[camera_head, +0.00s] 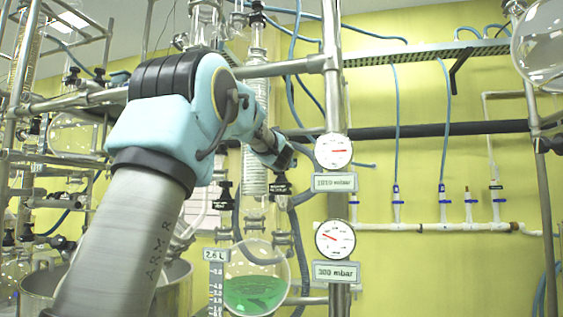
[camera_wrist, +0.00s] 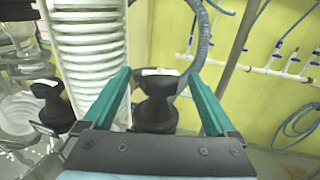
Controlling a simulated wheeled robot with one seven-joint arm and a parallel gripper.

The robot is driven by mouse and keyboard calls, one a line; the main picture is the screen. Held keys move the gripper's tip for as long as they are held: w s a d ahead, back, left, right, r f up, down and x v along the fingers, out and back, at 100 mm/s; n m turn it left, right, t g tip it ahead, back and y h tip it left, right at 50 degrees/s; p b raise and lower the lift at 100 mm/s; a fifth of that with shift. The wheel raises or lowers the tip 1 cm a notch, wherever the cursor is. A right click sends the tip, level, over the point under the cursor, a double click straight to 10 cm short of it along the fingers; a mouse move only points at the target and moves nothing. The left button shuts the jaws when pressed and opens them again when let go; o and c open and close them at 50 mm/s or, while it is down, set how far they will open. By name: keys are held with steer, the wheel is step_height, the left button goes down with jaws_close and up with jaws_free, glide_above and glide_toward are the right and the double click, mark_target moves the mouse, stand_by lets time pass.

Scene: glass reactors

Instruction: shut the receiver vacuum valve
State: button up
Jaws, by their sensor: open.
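Two black valve knobs sit at the lower end of the glass column. The right knob (camera_head: 281,186) is just below my gripper (camera_head: 283,158); the left knob (camera_head: 223,194) is apart from it. Both carry small black labels too small to read surely, so I cannot tell which is the receiver vacuum valve. In the wrist view, the right knob (camera_wrist: 157,103) stands between the two teal fingers of my open gripper (camera_wrist: 156,77), with gaps showing at both sides. The left knob (camera_wrist: 53,106) is outside the left finger. The receiver flask (camera_head: 255,280) below holds green liquid.
A white coiled glass column (camera_wrist: 88,50) stands close left of the fingers. A grey hose (camera_wrist: 198,45) runs behind the right knob. A steel post (camera_head: 338,110) carries two gauges, labelled about 1013 mbar (camera_head: 334,182) and 300 mbar (camera_head: 335,272). White wall piping (camera_head: 430,228) lies farther right.

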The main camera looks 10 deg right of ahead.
steer(key=shift+x, duration=1)
steer(key=c, duration=1.4)
steer(key=shift+a+f+m+h+b, duration=0.15)
steer(key=shift+m+h+b, duration=0.2)
steer(key=shift+b, duration=0.4)
